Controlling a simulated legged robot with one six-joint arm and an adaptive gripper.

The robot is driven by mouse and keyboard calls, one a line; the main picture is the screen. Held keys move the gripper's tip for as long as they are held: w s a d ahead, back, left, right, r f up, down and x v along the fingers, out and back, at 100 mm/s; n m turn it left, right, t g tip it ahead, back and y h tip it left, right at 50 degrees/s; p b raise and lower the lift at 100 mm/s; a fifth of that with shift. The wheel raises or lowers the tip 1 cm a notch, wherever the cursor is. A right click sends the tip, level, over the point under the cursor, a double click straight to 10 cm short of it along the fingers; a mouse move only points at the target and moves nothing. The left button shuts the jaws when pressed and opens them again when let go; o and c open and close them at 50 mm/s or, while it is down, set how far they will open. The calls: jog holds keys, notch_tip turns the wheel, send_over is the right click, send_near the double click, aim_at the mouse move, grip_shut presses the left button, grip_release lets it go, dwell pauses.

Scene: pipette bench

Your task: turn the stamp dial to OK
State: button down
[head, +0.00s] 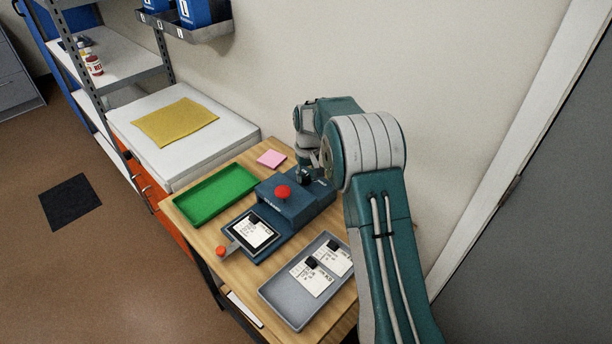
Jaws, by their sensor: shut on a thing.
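The blue stamp machine (316,204) stands on the wooden bench, with a red domed knob (283,192) on top. My gripper (304,176) reaches down to the back end of the machine's top, below my wrist. It is small and dark here, and shut at the place where the stamp dial appears to be. The dial itself is hidden by the gripper, so its pointer and the OK mark cannot be read. A white printed card with a black piece lies in the machine's front slide (265,251), which has an orange-red knob (222,251).
A green tray (215,194) lies empty left of the machine. A grey tray (295,317) in front right holds two printed cards with black clips (311,262). A pink note pad (271,158) lies behind. A shelf rack (120,65) stands at left; the wall is close behind.

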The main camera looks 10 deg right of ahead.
aim_at(306, 175)
jog(key=n, duration=0.3)
jog(key=shift+f+n, duration=0.15)
jog(key=shift+n, duration=2.05)
jog(key=shift+c, duration=1.9)
grip_release()
jog(key=shift+w, duration=0.1)
jog(key=shift+w+d+r, duration=0.1)
jog(key=shift+w+r, duration=0.05)
jog(key=shift+r, duration=3.85)
